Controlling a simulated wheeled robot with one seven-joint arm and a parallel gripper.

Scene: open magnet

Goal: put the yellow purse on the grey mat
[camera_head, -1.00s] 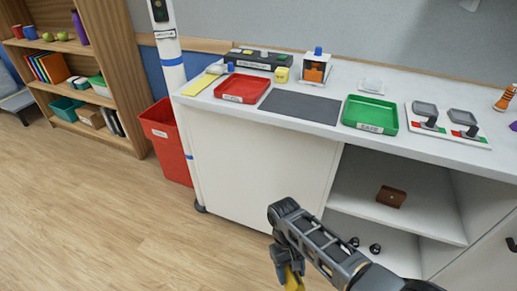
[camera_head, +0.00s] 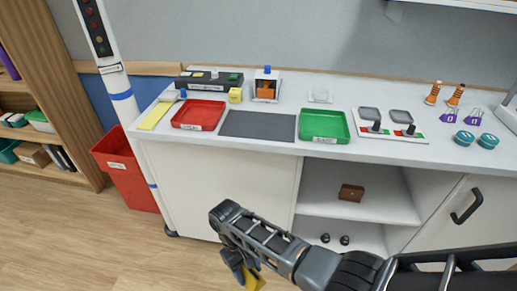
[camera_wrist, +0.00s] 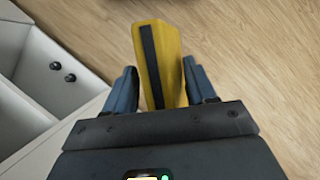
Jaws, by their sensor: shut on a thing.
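The yellow purse (camera_wrist: 161,65) is held between the fingers of my gripper (camera_wrist: 166,92) in the wrist view; it has a dark strip along it. In the head view, part of the yellow purse (camera_head: 254,279) shows below my gripper (camera_head: 243,270) at the bottom of the picture, low in front of the white cabinet and above the floor. The grey mat (camera_head: 258,125) lies flat and bare on the counter, between the red tray and the green tray. My gripper is lower than the counter and apart from the mat.
The red tray (camera_head: 198,115) is left of the mat and the green tray (camera_head: 324,126) right. A brown box (camera_head: 351,192) sits on the open shelf below. A red bin (camera_head: 127,171) stands at left.

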